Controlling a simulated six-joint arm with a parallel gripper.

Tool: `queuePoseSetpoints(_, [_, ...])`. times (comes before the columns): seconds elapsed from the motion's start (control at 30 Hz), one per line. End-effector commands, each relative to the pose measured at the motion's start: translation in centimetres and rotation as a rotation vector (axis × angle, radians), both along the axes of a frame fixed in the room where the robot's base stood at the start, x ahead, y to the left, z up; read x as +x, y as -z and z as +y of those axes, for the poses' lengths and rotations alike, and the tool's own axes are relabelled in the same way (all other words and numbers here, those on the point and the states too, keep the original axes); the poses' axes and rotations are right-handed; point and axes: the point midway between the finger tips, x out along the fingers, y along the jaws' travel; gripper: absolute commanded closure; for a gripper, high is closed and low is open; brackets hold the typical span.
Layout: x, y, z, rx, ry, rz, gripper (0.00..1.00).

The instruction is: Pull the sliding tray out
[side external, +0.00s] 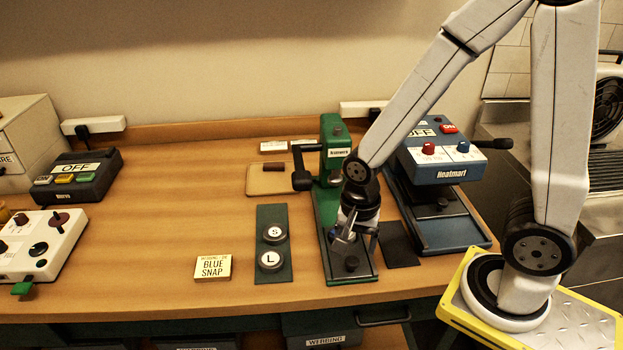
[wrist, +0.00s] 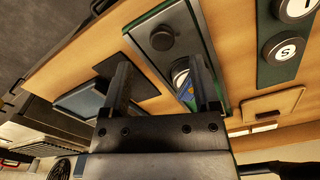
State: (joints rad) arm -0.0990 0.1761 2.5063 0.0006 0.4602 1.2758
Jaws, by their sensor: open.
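The green press (side external: 335,160) stands at the table's middle right, with a long grey, green-edged tray (side external: 330,262) along its base. A black round knob (side external: 352,263) stands near the tray's front end; the knob also shows in the wrist view (wrist: 162,38). My gripper (side external: 352,240) points down over this tray, just behind the knob. In the wrist view, its two fingers (wrist: 160,66) are apart, with the knob beyond their tips and not between them. A blue Heatmart press (side external: 436,160) stands to the right, with its own flat base and dark knob (side external: 441,204).
A dark mat (side external: 398,244) lies between the presses. The table's front edge is close to the tray.

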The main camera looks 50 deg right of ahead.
Motion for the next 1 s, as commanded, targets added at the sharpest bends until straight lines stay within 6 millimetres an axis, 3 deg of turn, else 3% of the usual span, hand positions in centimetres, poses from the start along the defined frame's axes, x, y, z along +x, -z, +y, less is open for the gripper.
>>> queuePoseSetpoints(0.33, [0.0, -2.3, 0.0, 0.0, 0.0, -0.001, 0.21])
queuePoseSetpoints(1.0, [0.1, -2.5, -0.1, 0.001, -0.057, -0.012, 0.21])
